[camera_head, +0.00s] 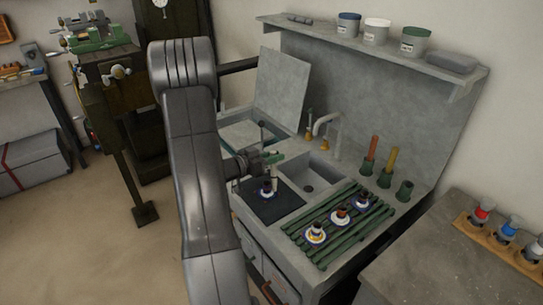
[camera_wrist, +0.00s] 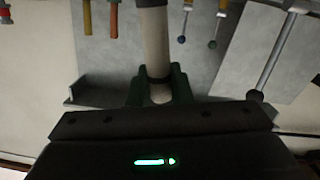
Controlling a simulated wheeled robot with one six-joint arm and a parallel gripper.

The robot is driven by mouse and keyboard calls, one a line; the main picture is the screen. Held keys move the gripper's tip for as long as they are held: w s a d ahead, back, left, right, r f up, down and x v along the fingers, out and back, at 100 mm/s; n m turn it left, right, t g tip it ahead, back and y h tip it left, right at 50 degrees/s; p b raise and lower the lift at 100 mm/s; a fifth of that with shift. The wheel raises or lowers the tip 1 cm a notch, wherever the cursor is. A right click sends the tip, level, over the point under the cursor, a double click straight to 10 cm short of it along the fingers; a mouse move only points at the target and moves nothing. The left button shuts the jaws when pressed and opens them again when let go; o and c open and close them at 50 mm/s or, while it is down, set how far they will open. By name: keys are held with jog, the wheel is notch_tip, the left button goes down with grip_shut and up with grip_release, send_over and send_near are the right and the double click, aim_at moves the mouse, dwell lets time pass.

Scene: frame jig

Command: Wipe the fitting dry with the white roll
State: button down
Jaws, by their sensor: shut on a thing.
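My gripper (camera_head: 273,158) is over the left part of the sink counter, close above the dark fitting (camera_head: 267,187). The fitting is a small dark piece with a pale base, standing on a black mat (camera_head: 284,203). In the wrist view my gripper's green fingers (camera_wrist: 160,88) are shut around the end of the white roll (camera_wrist: 153,40), a pale cylinder with a dark band near the fingers. The roll reaches away from the fingers to the picture's top edge. The fitting cannot be made out in the wrist view. Whether the roll touches it cannot be told.
A green slatted rack (camera_head: 322,250) to the right holds similar dark pieces on coloured rings. Upright handles in green holders (camera_head: 385,178) stand at the right. A shelf (camera_head: 445,76) with tubs hangs above.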

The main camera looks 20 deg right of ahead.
jog(key=shift+s+d+r+p, duration=0.1)
jog(key=shift+s+p, duration=0.05)
jog(key=shift+p, duration=0.2)
jog(key=shift+s+d, duration=0.15)
jog(key=shift+s, duration=0.35)
jog(key=shift+s+d, duration=0.15)
jog(key=shift+s, duration=0.35)
dwell(1.7)
notch_tip(320, 180, up, 7)
jog(key=p, duration=0.6)
dwell(0.6)
